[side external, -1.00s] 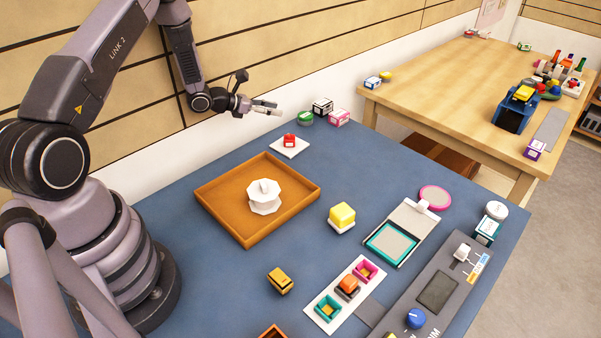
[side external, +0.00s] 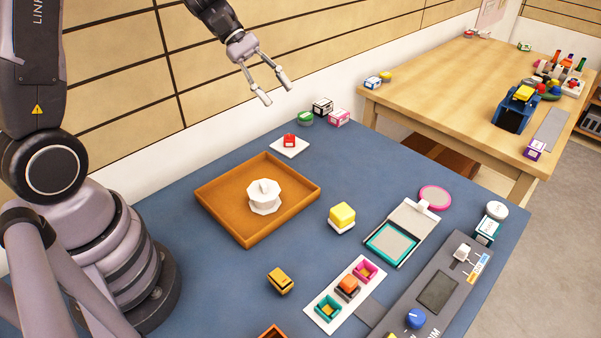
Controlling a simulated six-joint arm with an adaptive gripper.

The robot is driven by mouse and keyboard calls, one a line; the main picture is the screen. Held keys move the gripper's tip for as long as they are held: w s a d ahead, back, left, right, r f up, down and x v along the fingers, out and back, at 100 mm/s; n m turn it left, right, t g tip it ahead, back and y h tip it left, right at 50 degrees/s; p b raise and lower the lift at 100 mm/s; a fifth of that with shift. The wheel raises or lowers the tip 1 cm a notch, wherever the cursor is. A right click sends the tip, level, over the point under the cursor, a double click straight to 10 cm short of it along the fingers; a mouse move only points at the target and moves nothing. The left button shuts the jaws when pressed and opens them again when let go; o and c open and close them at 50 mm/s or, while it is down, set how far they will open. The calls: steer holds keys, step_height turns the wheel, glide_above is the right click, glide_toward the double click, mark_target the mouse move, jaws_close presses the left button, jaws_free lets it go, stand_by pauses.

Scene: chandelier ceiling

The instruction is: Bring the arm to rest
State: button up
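My gripper (side external: 277,93) hangs in the air in front of the wood-panelled wall, above the back of the blue table (side external: 222,296). Its two fingers are spread apart with nothing between them. It points down and to the right, clear of every object on the table. My upper arm stands near upright at the left edge, and part of my arm is cut off by the top of the picture.
A brown tray (side external: 213,216) holds a white lidded pot (side external: 264,203). A red block (side external: 290,140) on a white plate and several small boxes stand behind it. A yellow block (side external: 342,213), a teal-framed pad (side external: 391,244) and a grey control panel (side external: 437,291) lie to the right.

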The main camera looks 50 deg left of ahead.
steer(key=s+a+r+m+t+y, duration=0.1)
steer(key=s+a+r+m+y, duration=0.1)
steer(key=s+r+m+y, duration=0.2)
steer(key=s+a+r+m+t+y, duration=0.2)
steer(key=s+r+m+y, duration=0.3)
steer(key=s+m, duration=0.5)
steer(key=s+a+r, duration=0.1)
steer(key=s+r, duration=0.1)
steer(key=s, duration=0.4)
steer(key=shift+m+t, duration=0.3)
